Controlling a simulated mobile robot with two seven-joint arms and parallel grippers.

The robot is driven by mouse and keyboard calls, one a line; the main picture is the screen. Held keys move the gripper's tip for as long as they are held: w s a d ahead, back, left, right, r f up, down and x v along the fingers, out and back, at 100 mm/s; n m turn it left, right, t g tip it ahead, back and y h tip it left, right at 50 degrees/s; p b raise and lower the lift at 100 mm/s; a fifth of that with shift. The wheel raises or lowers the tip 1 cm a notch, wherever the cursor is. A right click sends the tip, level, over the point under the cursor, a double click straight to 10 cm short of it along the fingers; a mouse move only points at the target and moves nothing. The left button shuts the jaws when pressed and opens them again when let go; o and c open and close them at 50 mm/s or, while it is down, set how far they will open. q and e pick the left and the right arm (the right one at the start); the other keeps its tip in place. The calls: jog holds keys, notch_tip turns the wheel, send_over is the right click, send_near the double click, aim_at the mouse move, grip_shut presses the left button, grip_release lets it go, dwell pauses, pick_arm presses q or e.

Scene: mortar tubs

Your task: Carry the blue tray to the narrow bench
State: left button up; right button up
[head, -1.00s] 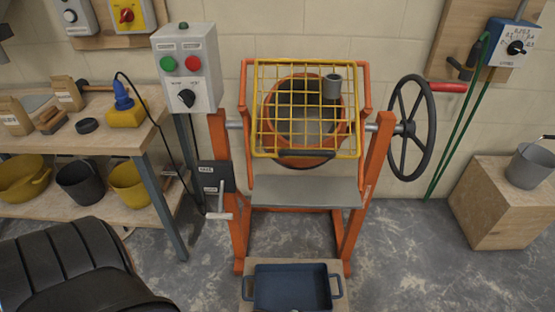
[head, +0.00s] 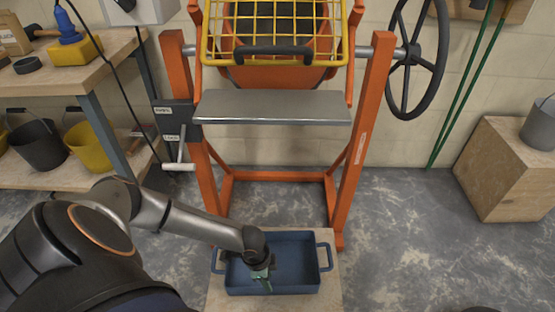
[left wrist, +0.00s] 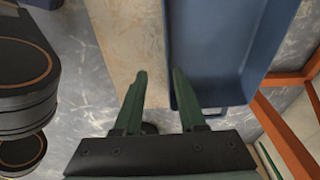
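The blue tray (head: 305,288) is rectangular with a loop handle at each end, and stands level on a pale wooden top (head: 330,298) in front of the orange mixer. My left gripper (head: 261,280) is over the tray's left part in the head view. In the left wrist view my left gripper (left wrist: 159,74) has its two green fingers apart with nothing held. One finger is over the wood and the other overlaps the edge of the blue tray (left wrist: 210,60); contact cannot be told. My right gripper is not in view. I cannot tell which surface is the narrow bench.
The orange mixer frame (head: 360,130) with a grey shelf plate (head: 270,107) stands behind the tray. A workbench (head: 75,75) with tubs below is at the left. A wooden block (head: 510,170) bearing a grey bucket (head: 541,125) is at the right. Floor between is clear.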

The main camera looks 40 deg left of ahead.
pick_arm(q)
jog(key=b, duration=0.4)
send_over(276, 295)
jog(key=s, duration=0.1)
jog(key=f, duration=0.7)
jog(key=shift+s+a+f, duration=0.2)
jog(key=shift+a+f, duration=0.05)
jog(key=shift+a, duration=0.1)
jog(key=f+b, duration=0.2)
jog(key=w+f+b, duration=0.1)
jog(key=f, duration=0.1)
jog(key=shift+f+b, duration=0.2)
jog(key=shift+b, duration=0.2)
jog(key=shift+w+d+f, duration=0.1)
jog(key=shift+f, duration=0.25)
grip_shut()
jog(key=shift+r, duration=0.1)
